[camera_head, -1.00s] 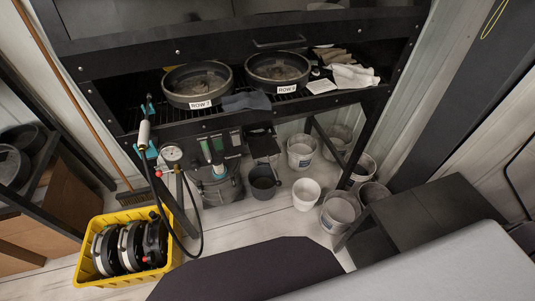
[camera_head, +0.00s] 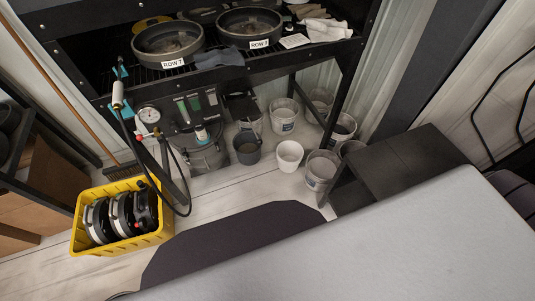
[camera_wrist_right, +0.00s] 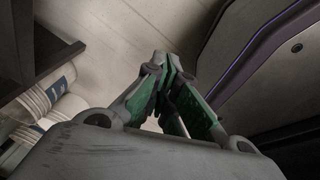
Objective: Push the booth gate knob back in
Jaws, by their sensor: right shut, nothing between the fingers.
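The dark booth bench (camera_head: 97,88) carries two round pans marked "ROW 7" and shows at the top of the head view. Under its front edge are a round white pressure gauge (camera_head: 149,115) and a dark panel with green-marked parts (camera_head: 190,106). I cannot make out for sure which part is the gate knob, nor how far it stands out. My right gripper (camera_wrist_right: 167,66) shows only in the right wrist view, with its green-sided fingers shut and empty. It points over the floor, away from the booth panel. My left gripper is in neither view.
A yellow crate (camera_head: 76,228) with black discs stands on the floor at left. A black hose (camera_head: 187,190) hangs beside it. Several buckets, including a white one (camera_head: 290,156), stand under the bench. A dark low table (camera_head: 402,165) is at right.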

